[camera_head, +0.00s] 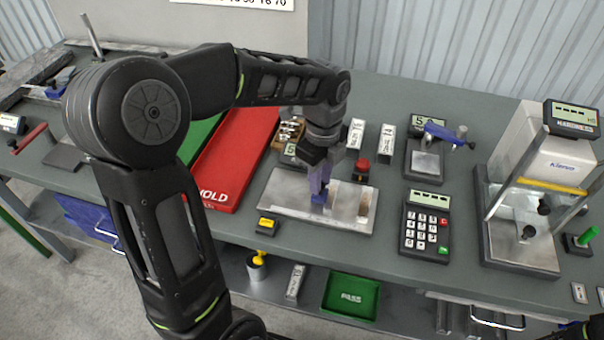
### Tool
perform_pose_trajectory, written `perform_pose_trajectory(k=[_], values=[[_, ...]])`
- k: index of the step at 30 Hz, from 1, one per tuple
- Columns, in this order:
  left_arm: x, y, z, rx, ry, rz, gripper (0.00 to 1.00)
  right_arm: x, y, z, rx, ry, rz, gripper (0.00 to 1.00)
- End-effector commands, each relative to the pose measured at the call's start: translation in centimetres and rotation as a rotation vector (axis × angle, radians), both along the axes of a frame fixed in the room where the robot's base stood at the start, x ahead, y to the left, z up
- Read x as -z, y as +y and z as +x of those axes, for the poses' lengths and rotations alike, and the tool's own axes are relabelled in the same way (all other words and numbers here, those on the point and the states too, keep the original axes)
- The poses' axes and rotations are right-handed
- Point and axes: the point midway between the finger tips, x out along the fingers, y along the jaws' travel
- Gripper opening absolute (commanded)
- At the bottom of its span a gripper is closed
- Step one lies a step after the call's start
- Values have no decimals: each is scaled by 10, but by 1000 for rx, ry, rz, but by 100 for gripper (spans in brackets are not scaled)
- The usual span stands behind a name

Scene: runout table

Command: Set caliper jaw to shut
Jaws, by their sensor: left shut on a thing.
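My left gripper (319,184) reaches down from above over a flat metal plate (285,203) near the front of the bench. It is shut on a small blue piece (319,199), which I take to be the caliper jaw's grip. The fingers and wrist hide most of it. A narrow upright tan-grey piece (363,203) stands on the plate to the right, with a gap between it and the blue piece. I cannot make out the caliper's full shape. My right gripper is not in view.
A red tray (232,165) lies left of the plate. A red button (361,168) and two white blocks stand behind it. A keypad (425,228), a blue-handled device (443,133) and a Kienro machine (549,150) stand to the right. A yellow-topped box (267,225) sits at front left.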

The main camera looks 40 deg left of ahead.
Motion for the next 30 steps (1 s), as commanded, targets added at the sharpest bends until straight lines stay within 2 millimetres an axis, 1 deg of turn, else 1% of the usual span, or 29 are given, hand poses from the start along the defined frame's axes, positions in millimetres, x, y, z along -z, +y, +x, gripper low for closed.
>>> perform_pose_trajectory(k=[1,3,6,9,17,18,25,30], values=[[0,-15,5,8,-1,-1,0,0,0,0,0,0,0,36],[0,-31,11,8,-2,-2,0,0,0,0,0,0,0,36],[0,-48,17,4,-2,-1,0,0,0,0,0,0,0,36],[0,-55,19,2,-4,-1,0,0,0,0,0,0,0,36],[-1,-56,20,2,-6,-5,0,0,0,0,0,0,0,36],[-1,-57,20,2,-5,-5,24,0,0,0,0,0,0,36],[0,-55,19,1,-3,-2,43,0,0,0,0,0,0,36],[0,-54,19,1,-2,-1,43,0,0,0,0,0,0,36]])
